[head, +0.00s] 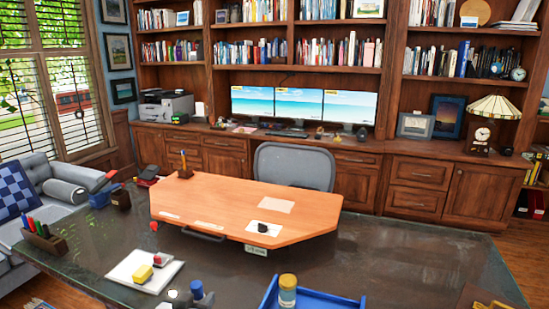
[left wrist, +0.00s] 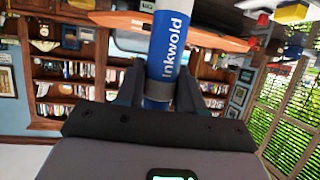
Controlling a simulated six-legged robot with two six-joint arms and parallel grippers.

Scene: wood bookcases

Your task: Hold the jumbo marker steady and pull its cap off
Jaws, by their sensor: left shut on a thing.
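The jumbo marker (left wrist: 168,50) is in the left wrist view, a thick blue barrel with white "Inkwold" lettering and a pale section toward the top edge. My left gripper (left wrist: 157,92) is shut on its blue barrel, with one dark finger on each side. In the head view only a small part of my left gripper (head: 190,300) shows at the bottom edge, by a blue piece that looks like the marker's end. The marker's far end is cut off, so I cannot tell where its cap is. My right gripper is not in view.
A dark desk (head: 400,262) bears an orange wooden panel (head: 240,205), a white pad (head: 125,268) with a yellow block, a pen holder (head: 45,240) and a blue tray (head: 345,303) with a jar (head: 287,290). The desk's right part is mostly clear.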

